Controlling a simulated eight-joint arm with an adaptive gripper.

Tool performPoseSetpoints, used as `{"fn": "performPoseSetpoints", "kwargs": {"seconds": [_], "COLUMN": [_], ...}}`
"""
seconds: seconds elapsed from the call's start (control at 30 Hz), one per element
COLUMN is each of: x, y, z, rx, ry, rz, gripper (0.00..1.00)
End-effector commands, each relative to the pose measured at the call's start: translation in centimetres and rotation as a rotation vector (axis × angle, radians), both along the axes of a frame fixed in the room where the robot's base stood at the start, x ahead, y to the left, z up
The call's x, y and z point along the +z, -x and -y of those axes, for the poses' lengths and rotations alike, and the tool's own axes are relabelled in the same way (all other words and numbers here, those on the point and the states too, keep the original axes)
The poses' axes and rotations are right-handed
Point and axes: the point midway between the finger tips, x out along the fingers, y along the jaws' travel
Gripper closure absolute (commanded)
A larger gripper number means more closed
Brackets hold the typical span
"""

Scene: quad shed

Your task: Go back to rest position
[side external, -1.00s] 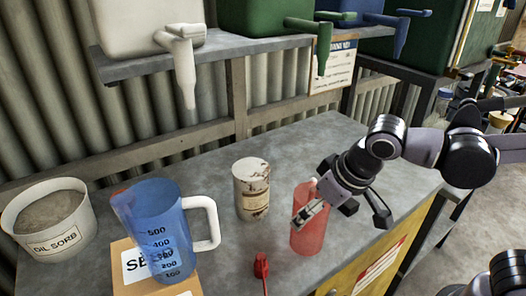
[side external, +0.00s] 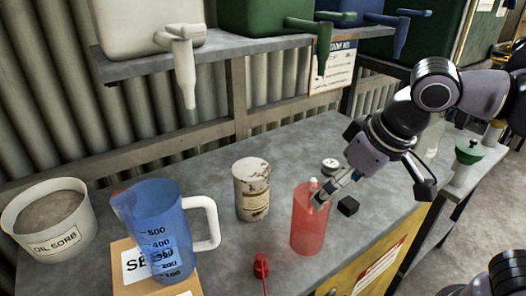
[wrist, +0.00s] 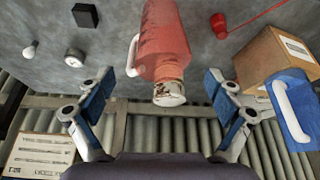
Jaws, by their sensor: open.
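My gripper (side external: 375,190) is open above the right part of the bench, beside the top of a translucent red jug (side external: 308,228). One finger overlaps the jug's upper edge in the side external view; I cannot tell if it touches. The jug stands upright on the bench. In the wrist view, my open gripper (wrist: 171,75) has its two fingers wide apart, and the red jug (wrist: 165,40) shows between them with nothing gripped.
A rusty can (side external: 251,192), a blue measuring jug (side external: 160,235) on a cardboard box, and a white tub (side external: 48,235) stand left. A black block (side external: 348,206), round gauge (side external: 330,166) and red item (side external: 261,268) lie near the jug. A shelf (side external: 215,50) holds containers above.

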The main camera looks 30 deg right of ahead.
Motion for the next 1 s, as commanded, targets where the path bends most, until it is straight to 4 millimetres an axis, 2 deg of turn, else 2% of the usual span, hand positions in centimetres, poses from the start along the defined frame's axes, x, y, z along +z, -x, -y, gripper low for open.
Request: {"fn": "performPoseSetpoints", "kwargs": {"seconds": [0.27,0.37,0.57,0.63,0.73,0.9,1.0], "x": [-0.1,-0.3,-1.2,-2.0,-4.4,-7.6,-8.7], "y": [-0.2,-0.8,-2.3,-2.6,-2.5,-2.2,-1.9], "z": [0.4,1.7,6.4,8.0,9.9,11.9,12.6], "rx": [-0.017,-0.080,-0.298,-0.340,-0.295,-0.183,-0.140], "ry": [-0.005,-0.024,-0.092,-0.110,-0.102,-0.055,-0.031], "rz": [-0.001,-0.003,-0.001,0.013,0.064,0.149,0.184], "gripper": [0.08,0.08,0.08,0.08,0.08,0.08,0.08]}}
